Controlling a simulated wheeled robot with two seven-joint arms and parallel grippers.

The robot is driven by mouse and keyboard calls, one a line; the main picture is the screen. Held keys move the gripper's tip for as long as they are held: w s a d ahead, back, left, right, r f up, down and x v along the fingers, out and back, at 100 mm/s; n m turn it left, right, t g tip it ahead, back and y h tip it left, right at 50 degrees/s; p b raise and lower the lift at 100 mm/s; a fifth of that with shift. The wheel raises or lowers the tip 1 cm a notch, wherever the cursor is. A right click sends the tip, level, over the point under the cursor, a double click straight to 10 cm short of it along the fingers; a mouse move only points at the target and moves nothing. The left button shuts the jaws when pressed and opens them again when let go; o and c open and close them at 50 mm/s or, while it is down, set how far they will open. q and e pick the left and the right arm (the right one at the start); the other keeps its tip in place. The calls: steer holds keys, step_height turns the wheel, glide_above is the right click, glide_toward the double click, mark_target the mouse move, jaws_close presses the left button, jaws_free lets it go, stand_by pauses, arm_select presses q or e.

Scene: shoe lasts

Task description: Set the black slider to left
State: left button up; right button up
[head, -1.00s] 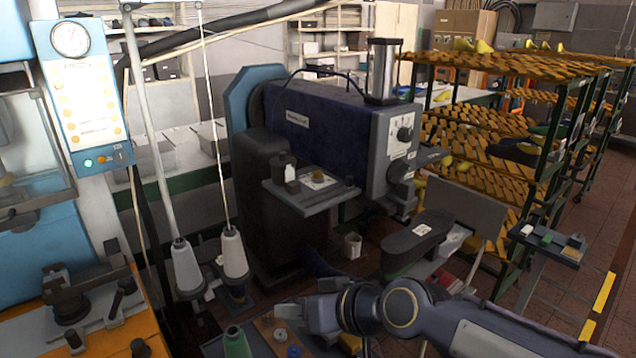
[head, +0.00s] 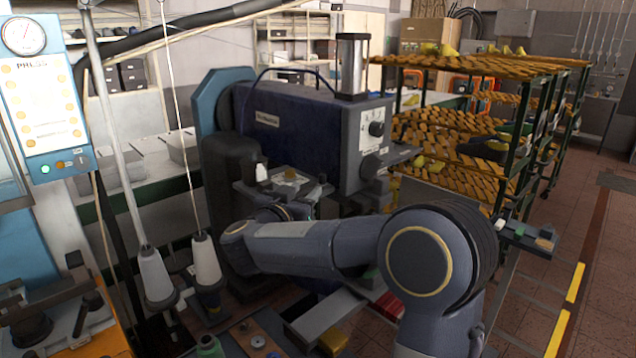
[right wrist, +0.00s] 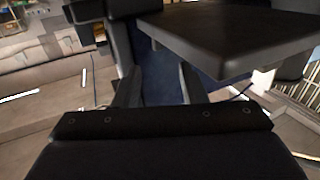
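I cannot make out the black slider with certainty in either view. My right arm reaches in from the lower right, its gripper end close to the machine's small shelf and partly hidden. In the right wrist view my right gripper (right wrist: 160,88) has its two fingers apart with nothing between them. A dark blue surface lies beyond them, and a dark flat plate (right wrist: 230,38) is above right. My left gripper is not in view.
The machine's shelf (head: 312,188) carries a white-topped bottle (head: 261,174) and small items. Thread cones (head: 206,260) stand at left beside a blue press panel (head: 45,95). Racks of orange pieces (head: 460,125) stand at right, with open floor (head: 600,220) beyond.

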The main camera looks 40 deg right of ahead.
mark_target(321, 176)
steer(key=p+x, duration=0.1)
steer(key=x, duration=0.6)
steer(key=shift+w+d+p, duration=0.1)
steer(key=shift+d+p, duration=0.2)
steer(key=shift+d, duration=0.1)
jaws_close()
